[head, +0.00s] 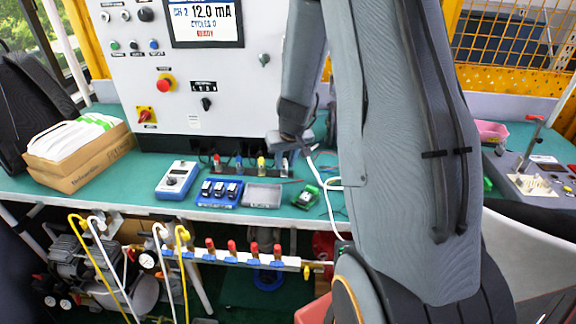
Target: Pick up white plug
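A row of small plugs stands upright in a dark rack on the green bench in the head view: a red plug (217,161), a blue plug (239,161), a yellow plug (261,163) and, at the right end, the white plug (285,165). My gripper (290,145) hangs just above and slightly right of the white plug, close to it. Its fingertips are small and partly hidden, so I cannot tell whether they are open or shut, or whether they touch the plug.
A control panel (190,80) stands behind the plugs. In front lie a blue-and-white meter (177,180), a blue tray (219,193), a grey tray (262,195) and a green device (306,198). A white cable (326,190) runs right of the plugs. Boxes (80,150) sit at left.

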